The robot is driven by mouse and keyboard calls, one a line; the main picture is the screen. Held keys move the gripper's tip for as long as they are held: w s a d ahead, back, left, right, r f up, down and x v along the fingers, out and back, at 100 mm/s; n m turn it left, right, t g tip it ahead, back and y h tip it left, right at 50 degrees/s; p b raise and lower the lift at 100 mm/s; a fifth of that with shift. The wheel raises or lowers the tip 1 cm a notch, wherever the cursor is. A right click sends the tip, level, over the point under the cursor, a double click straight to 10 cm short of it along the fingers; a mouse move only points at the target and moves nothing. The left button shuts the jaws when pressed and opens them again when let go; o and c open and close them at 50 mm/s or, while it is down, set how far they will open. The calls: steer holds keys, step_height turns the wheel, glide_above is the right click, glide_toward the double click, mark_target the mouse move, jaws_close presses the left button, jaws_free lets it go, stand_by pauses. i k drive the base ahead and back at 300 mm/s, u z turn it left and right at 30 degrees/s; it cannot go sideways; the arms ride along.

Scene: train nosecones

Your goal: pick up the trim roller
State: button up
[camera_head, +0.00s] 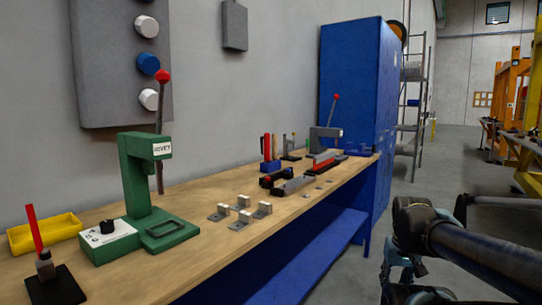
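I cannot tell for sure which thing is the trim roller. Several small tools lie on the wooden workbench (180,264). A red-handled tool (40,240) with a grey block stands upright on a black plate at the near left. A black and red tool (279,177) lies farther along the bench, and other small tools stand behind it. My gripper (402,285) hangs at the lower right, beyond the bench's front edge and apart from everything on it. Its fingers are dark and partly cut off by the frame, so its opening is unclear.
Small metal blocks (245,217) sit mid-bench. A blue cabinet (350,85) closes the far end. The floor (435,190) to the right is open.

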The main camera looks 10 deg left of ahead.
mark_target(274, 137)
steer(key=i, duration=0.95)
steer(key=z, duration=0.05)
